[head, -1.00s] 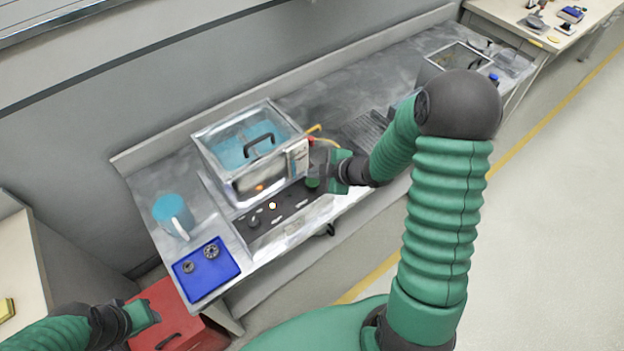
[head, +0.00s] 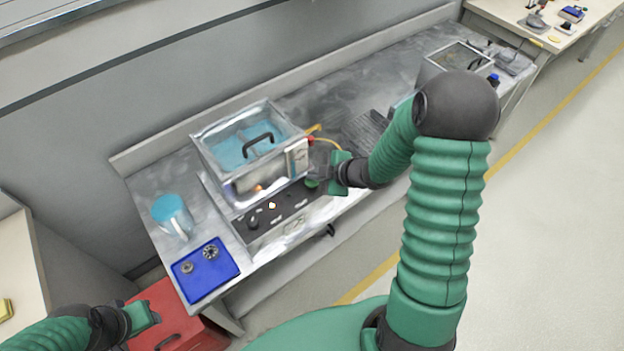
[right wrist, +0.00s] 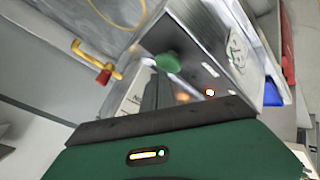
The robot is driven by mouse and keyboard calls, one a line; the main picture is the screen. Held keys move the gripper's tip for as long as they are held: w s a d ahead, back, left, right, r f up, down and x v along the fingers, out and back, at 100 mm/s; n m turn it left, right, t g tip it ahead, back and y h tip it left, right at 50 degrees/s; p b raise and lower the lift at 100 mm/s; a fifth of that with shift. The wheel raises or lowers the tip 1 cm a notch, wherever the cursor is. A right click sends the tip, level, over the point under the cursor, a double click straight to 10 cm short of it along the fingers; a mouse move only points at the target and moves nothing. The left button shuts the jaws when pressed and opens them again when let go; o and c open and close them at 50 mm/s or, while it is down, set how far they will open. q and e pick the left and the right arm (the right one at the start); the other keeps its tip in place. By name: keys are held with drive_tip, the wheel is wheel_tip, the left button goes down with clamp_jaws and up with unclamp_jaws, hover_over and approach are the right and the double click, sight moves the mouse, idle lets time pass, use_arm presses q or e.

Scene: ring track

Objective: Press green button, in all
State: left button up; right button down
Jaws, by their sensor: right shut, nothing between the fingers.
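The green button (head: 312,183) is at the right end of the dark control panel (head: 283,206) in front of the water bath. My right gripper (head: 318,174) is right beside it, partly over it. In the right wrist view the green button (right wrist: 168,62) shows as a round cap just beyond the tips of my right gripper (right wrist: 155,84), which is shut and empty. I cannot tell whether the tips touch the button. My left gripper (head: 150,312) is low at the left, over the red box; its jaws are too small to read.
A water bath (head: 250,150) with a black handle stands behind the panel. A blue mug (head: 172,215) and a blue tray (head: 206,275) are to its left. A red toolbox (head: 185,325) is below the bench. A yellow tap (right wrist: 88,56) with a red end is near my right gripper.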

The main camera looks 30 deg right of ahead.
sight(315, 182)
drive_tip(key=shift+f+b, duration=0.65)
drive_tip(key=shift+f, duration=0.2)
idle(0.5)
drive_tip(key=shift+r, duration=0.15)
drive_tip(key=shift+r+p, duration=1.1)
drive_tip(key=shift+p, duration=0.15)
wheel_tip(315, 182, up, 5)
drive_tip(key=p, duration=0.5)
drive_tip(key=shift+r, duration=0.15)
